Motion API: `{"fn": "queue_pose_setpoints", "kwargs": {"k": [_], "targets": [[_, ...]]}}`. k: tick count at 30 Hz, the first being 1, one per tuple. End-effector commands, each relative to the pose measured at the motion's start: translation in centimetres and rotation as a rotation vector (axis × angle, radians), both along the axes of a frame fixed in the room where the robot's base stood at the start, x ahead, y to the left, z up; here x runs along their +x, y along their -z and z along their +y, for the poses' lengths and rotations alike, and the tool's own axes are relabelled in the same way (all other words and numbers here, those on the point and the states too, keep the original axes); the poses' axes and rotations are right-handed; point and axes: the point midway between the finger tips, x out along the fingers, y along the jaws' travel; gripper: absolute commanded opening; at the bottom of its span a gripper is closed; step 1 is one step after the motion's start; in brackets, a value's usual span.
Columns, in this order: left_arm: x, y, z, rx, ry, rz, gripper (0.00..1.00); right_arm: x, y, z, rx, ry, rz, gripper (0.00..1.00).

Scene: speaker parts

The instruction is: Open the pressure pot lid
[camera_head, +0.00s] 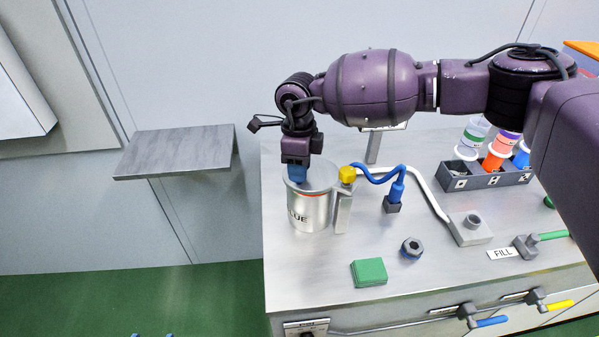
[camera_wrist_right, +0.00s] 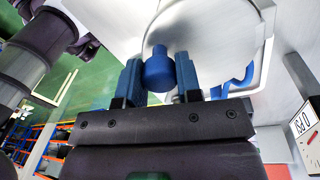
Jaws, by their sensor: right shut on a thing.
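The pressure pot (camera_head: 310,212) is a silver cylinder with dark lettering, standing upright at the bench's back left. Its round grey lid (camera_head: 322,178) is on top, with a reddish ring at the rim below it; I cannot tell whether the lid is seated or slightly raised. My right gripper (camera_head: 298,176) points down over the lid. In the right wrist view its blue fingers are shut on the lid's blue knob (camera_wrist_right: 158,72), and the lid (camera_wrist_right: 205,35) fills the top. Two blue fingertips of my left gripper (camera_head: 152,335) show apart at the bottom edge, away from the bench.
A yellow fitting (camera_head: 347,174) and blue hose (camera_head: 380,176) sit right of the pot. A green block (camera_head: 369,272) and dark nut (camera_head: 411,248) lie in front. A bottle rack (camera_head: 485,180) stands at right. A grey shelf (camera_head: 178,150) to the left is empty.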

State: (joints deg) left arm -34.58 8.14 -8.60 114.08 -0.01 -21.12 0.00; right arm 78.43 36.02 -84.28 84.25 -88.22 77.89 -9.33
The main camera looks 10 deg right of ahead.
Motion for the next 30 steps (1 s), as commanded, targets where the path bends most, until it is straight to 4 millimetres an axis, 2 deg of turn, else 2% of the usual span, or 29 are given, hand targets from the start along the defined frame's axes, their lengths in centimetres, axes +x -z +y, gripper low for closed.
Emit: {"fn": "queue_pose_setpoints", "kwargs": {"k": [12, 19, 30], "targets": [[-0.5, 4.5, -0.1, 0.000, 0.003, 0.029, 0.64, 2.5, -2.1, 0.1, 0.002, 0.002, 0.313, 0.00], [-1.3, 7.2, 0.0, 0.000, 0.002, 0.063, 0.64, 3.6, -3.1, 0.1, 0.001, -0.001, 0.434, 0.00], [-0.2, 6.6, -0.3, 0.000, 0.010, 0.037, 0.64, 4.3, -4.1, 0.0, -0.003, -0.001, 0.506, 0.00]]}}
